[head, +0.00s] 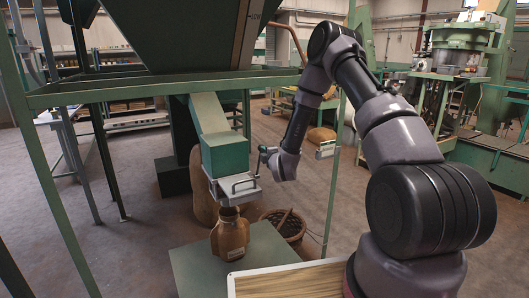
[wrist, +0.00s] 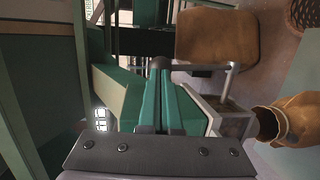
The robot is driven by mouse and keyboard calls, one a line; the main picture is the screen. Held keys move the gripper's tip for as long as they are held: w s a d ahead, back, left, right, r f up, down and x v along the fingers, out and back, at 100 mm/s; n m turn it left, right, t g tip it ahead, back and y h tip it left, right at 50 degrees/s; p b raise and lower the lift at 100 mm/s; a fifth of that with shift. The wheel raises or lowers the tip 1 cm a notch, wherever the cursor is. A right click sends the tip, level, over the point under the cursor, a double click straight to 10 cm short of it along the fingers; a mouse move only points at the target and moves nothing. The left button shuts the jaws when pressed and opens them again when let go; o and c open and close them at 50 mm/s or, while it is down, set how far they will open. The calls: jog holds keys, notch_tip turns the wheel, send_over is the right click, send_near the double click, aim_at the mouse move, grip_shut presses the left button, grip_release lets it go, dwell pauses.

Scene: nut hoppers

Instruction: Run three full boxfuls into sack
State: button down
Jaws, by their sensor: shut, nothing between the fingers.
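A green measuring box (head: 225,157) hangs under the sloping chute (head: 208,113) of the hopper. Below it is a pale metal slide gate (head: 232,188) with a bar handle; the gate also shows in the wrist view (wrist: 222,112). A small brown sack (head: 230,236) stands upright and open-mouthed on a green stand, beneath the gate; in the wrist view the sack (wrist: 290,120) is at the right. My gripper (head: 265,152) is shut and empty, just right of the box. The box's contents are hidden.
The green stand (head: 195,268) has bare room around the sack. A wicker basket (head: 285,222) sits on the floor behind it. A larger tan sack (wrist: 215,38) stands behind the chute. Green frame posts (head: 333,180) rise close to my arm.

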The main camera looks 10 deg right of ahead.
jog(key=shift+w, duration=0.1)
jog(key=shift+w+a+r, duration=0.25)
jog(key=shift+w+r, duration=0.35)
jog(key=shift+w, duration=0.15)
